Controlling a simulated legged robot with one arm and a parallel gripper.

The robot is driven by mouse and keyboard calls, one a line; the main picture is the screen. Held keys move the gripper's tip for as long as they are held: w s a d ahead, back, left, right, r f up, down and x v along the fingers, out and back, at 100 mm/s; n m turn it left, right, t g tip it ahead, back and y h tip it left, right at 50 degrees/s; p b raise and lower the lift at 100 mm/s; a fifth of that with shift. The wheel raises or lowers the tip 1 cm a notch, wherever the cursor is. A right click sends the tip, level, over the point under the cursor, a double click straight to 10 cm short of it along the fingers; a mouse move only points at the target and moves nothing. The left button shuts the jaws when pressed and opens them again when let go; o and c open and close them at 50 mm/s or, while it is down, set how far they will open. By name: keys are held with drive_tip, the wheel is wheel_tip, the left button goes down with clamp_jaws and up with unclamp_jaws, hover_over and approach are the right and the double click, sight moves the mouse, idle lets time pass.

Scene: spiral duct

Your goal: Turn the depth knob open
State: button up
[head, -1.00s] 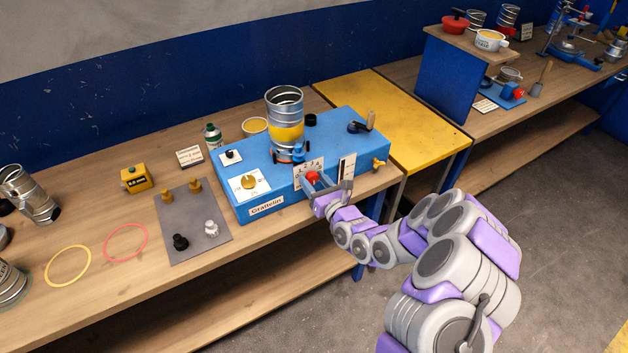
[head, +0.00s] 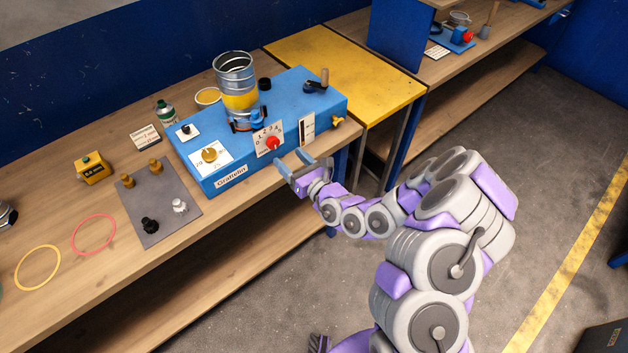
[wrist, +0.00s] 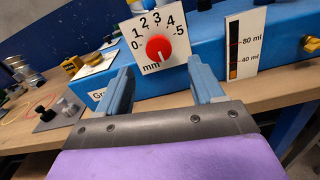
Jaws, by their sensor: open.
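The red depth knob (head: 273,143) sits on a white dial plate (head: 262,134) on the front of the blue machine (head: 225,172). In the wrist view the red knob (wrist: 158,48) stands at the centre of a scale from 0 to 5 mm. Its exact pointer direction is hard to tell. My gripper (head: 291,162) is open and empty, a little in front of the knob and to its right in the head view. In the wrist view my gripper (wrist: 163,82) has its blue fingers to either side below the dial, apart from the knob.
A metal cylinder with a yellow band (head: 236,85) stands on the machine. A brass knob (head: 209,155) and a level gauge (head: 306,128) flank the dial. A grey mat (head: 160,205) with several small knobs lies at left. A yellow table (head: 345,65) adjoins the bench.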

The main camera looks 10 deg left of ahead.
drive_tip(key=p+v, duration=0.4)
drive_tip(key=v, duration=0.6)
idle(0.5)
